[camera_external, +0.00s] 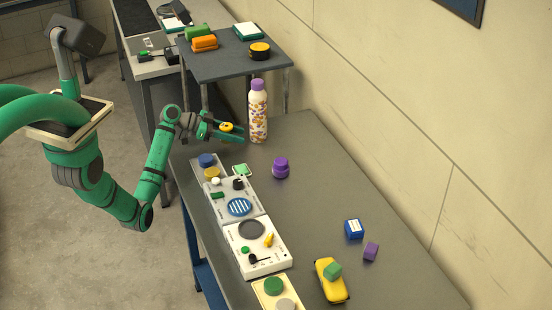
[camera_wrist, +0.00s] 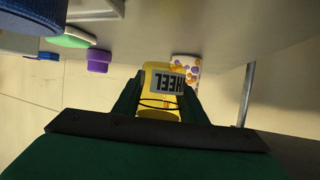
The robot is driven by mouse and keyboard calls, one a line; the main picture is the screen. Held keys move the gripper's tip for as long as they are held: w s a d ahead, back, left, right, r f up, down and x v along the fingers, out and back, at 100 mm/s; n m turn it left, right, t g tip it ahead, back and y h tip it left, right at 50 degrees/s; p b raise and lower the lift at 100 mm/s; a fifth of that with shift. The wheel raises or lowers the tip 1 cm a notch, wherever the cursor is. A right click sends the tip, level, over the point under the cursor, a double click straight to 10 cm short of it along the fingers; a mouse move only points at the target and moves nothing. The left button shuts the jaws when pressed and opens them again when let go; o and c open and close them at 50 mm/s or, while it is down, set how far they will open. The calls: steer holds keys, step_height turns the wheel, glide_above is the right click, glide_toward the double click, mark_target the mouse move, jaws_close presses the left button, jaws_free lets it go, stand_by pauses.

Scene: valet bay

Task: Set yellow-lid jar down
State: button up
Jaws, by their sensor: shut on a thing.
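The yellow-lid jar (camera_external: 226,126) is between the green fingers of my gripper (camera_external: 231,131), near the far left end of the workbench (camera_external: 310,190). Only its top shows clearly in the external view. In the wrist view the yellow jar (camera_wrist: 158,75), with a pale label with dark letters, sits between both fingers of my gripper (camera_wrist: 160,95), which are shut on it. I cannot tell whether its base touches the bench. A patterned bottle with a purple lid (camera_external: 258,115) stands upright just right of the fingertips; it also shows behind the jar in the wrist view (camera_wrist: 186,68).
A purple jar (camera_external: 281,168) stands on the bench nearby. Control panels (camera_external: 239,207) line the bench's left edge. A raised shelf (camera_external: 225,67) beyond holds several items, including a yellow-topped black tin (camera_external: 260,50). Blue and purple blocks lie nearer. The bench's middle is clear.

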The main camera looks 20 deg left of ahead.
mark_target(237, 148)
steer(key=shift+w+f, duration=0.2)
steer(key=shift+f, duration=1.55)
steer(key=shift+f, duration=0.15)
steer(key=o, duration=1.1)
steer(key=shift+c, duration=0.2)
steer(key=shift+a+r, duration=0.1)
steer(key=shift+r, duration=0.15)
steer(key=v, duration=1.1)
steer(key=shift+s+a+r, duration=0.25)
